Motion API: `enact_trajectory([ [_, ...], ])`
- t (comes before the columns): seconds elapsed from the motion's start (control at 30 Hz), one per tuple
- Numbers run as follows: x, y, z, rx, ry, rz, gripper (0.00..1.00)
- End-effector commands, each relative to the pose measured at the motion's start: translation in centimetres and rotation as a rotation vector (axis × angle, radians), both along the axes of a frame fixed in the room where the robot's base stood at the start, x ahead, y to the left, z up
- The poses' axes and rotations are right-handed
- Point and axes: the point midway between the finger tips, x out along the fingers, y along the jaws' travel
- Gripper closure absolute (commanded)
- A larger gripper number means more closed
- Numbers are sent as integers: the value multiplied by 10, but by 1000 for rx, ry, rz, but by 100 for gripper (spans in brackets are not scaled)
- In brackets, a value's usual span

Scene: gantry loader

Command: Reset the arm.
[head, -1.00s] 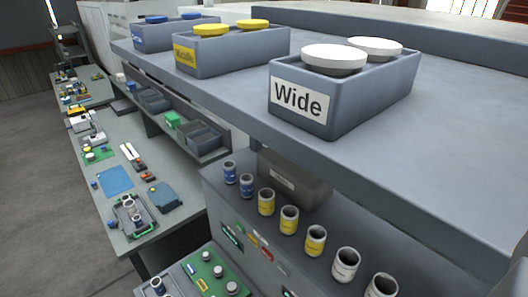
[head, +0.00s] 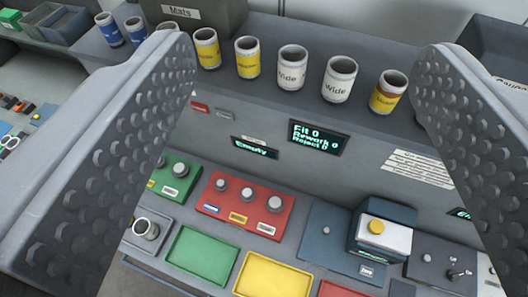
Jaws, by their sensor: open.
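My gripper (head: 308,52) is open and empty. Its two grey studded fingers stand wide apart at the left and right of the head view. Between and beyond them is a row of cups on a grey ledge. Two white cups marked Wide, one on the left (head: 292,67) and one on the right (head: 336,79), stand near the middle. Two yellow cups (head: 247,57) stand left of them, and a yellow and brown cup (head: 389,92) stands right. The left finger partly hides another cup. No gripper finger visibly touches a cup.
Two blue cups (head: 109,29) stand at the far left. A dark box marked Mats (head: 205,14) is behind. Below are a red panel with knobs (head: 245,204), a green tray (head: 203,256), a yellow tray (head: 272,277), a small device (head: 381,238) and lit displays (head: 318,138).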

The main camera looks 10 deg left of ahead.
Motion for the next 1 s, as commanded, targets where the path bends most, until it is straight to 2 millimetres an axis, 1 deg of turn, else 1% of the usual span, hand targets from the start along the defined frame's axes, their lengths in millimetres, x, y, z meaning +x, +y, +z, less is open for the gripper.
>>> enact_trajectory([
  [0.23,0,0,0,0,-1,0,34],
  [0.37,0,0,-7,-1,-1,0,34],
  [0.47,0,0,-20,0,-1,0,34],
  [0.57,0,0,-39,-1,-1,0,34],
  [0.8,0,0,-95,-1,-1,0,34],
  [0.9,0,0,-112,-1,-1,0,34],
  [1.0,0,0,-119,-1,-1,0,34],
])
